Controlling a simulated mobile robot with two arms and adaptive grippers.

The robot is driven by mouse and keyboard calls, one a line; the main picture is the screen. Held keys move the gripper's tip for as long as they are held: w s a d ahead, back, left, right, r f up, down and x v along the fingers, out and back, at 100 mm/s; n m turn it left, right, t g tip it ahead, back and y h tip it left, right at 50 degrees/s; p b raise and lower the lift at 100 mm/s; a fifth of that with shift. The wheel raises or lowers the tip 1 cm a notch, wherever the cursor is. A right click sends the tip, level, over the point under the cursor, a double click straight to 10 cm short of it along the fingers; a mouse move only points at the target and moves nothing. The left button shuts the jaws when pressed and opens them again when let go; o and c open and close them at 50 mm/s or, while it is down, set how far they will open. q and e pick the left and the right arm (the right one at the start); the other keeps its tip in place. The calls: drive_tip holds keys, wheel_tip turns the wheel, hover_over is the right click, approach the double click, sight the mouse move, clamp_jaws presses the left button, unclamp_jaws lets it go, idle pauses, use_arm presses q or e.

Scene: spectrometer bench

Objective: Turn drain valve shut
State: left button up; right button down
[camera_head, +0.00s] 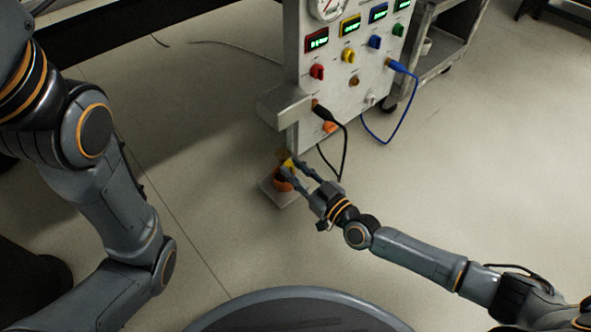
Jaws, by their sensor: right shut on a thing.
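The upright panel (338,83) carries a gauge (327,8), small displays and coloured knobs. A black cable (345,150) and a blue cable (403,118) hang from it. A grey cart (447,45) stands behind at right. The floor around the valve is clear.

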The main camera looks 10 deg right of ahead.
drive_tip(key=n+p, duration=0.1)
drive_tip(key=p, duration=0.2)
drive_tip(key=shift+r+n, duration=0.25)
drive_tip(key=shift+n, duration=0.15)
drive_tip(key=shift+f+n+p, duration=0.25)
drive_tip(key=shift+n+p, duration=0.55)
drive_tip(key=shift+n, duration=0.3)
drive_tip(key=c, duration=1.1)
unclamp_jaws()
drive_tip(key=shift+s, duration=0.1)
drive_tip(key=v, duration=1.2)
